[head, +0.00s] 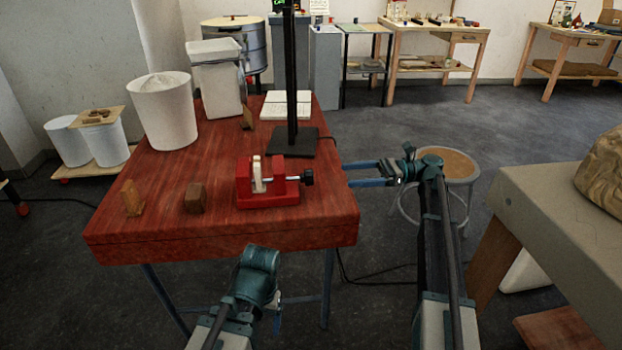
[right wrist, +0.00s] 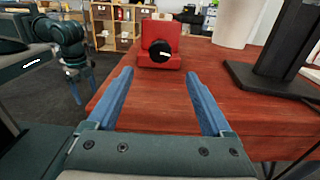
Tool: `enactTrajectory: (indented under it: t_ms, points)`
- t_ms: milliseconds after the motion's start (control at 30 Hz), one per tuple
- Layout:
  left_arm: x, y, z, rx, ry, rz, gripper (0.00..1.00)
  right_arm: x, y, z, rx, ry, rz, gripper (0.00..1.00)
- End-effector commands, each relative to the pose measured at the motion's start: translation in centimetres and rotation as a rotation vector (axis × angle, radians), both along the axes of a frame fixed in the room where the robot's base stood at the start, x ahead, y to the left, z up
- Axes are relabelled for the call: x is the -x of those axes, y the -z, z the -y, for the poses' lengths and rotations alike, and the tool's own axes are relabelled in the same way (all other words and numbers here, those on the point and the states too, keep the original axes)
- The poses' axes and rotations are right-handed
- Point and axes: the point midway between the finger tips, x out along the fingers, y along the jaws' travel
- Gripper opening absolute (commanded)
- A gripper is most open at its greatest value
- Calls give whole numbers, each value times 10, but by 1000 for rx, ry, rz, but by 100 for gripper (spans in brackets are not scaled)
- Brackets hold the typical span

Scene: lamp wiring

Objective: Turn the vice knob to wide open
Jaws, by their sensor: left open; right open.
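The red vice (head: 268,198) sits near the right front of the red wooden table, with a pale upright piece (head: 257,176) between its jaws. Its black knob (head: 307,177) sticks out on the right side. In the right wrist view the vice (right wrist: 160,28) is straight ahead and the knob (right wrist: 160,51) faces me, beyond my fingertips. My right gripper (head: 347,174) is open and empty, right of the knob and apart from it; its blue fingers also show in the right wrist view (right wrist: 176,70). My left gripper (head: 277,314) is below the table's front edge, largely hidden by its wrist.
A black stand (head: 292,90) rises right behind the vice. A white bin (head: 165,110) stands further back. A stool (head: 448,165) is on the floor near my right arm.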

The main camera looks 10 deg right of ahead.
Motion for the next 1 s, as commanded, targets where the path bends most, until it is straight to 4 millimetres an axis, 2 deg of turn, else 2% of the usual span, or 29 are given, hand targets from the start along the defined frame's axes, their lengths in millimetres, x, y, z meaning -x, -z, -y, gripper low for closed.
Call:
enactTrajectory:
  t_ms: [33,200,500,700,1000]
  points:
    - [0,0,0,0,0,0,84,2,0,-13,0,-3,0,84]
    - [0,0,0,0,0,0,84,2,0,-48,0,-3,0,84]
    - [0,0,0,0,0,0,84,1,0,-95,0,-2,0,84]
    - [0,0,0,0,0,0,84,0,0,-108,0,0,0,84]
    - [0,0,0,0,0,0,84,0,0,-110,0,0,0,84]
